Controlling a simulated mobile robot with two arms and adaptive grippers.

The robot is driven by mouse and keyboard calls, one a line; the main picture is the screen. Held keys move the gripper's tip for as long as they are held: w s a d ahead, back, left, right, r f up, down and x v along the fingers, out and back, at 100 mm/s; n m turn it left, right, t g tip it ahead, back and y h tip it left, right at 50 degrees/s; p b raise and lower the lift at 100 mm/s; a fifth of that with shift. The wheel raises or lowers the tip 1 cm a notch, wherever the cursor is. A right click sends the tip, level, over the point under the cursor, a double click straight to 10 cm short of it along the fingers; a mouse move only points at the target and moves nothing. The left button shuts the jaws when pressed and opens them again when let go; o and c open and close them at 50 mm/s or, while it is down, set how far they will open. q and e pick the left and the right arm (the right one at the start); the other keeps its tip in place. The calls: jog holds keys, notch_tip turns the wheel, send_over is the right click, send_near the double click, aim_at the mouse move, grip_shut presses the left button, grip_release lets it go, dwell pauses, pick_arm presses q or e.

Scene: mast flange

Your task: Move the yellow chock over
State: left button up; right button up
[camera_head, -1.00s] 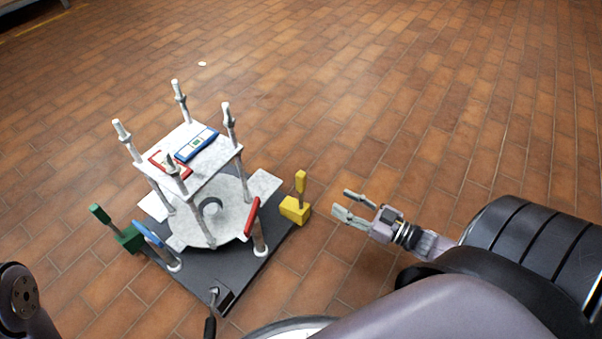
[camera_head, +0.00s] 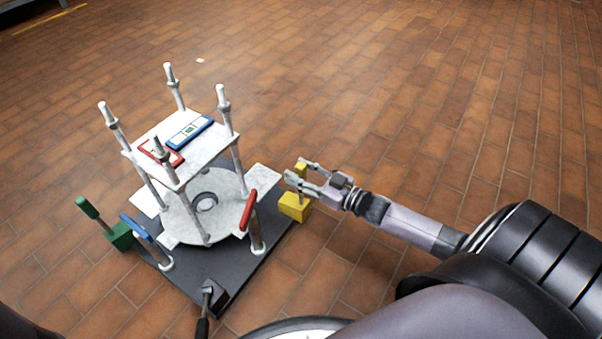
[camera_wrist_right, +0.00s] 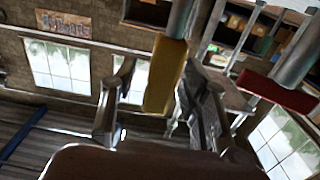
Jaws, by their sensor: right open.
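The yellow chock (camera_head: 293,208) sits at the right corner of the dark base plate, with an upright yellow handle (camera_head: 301,172) on a grey stem. My right gripper (camera_head: 303,172) is open at the handle in the head view. In the right wrist view the yellow handle (camera_wrist_right: 165,75) shows between the two fingers of my right gripper (camera_wrist_right: 150,105), with room to the left finger and close to the right one. I cannot tell whether a finger touches it. My left gripper is not in view.
The dark base plate (camera_head: 235,275) carries a white flange (camera_head: 225,190) and posts with a white top plate. A red handle (camera_head: 248,210) stands left of the chock. A green chock (camera_head: 119,236) is at the left corner. The tiled floor (camera_head: 430,120) to the right is open.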

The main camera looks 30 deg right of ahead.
jog(key=shift+c, duration=0.2)
grip_shut()
dwell(0.3)
dwell(0.3)
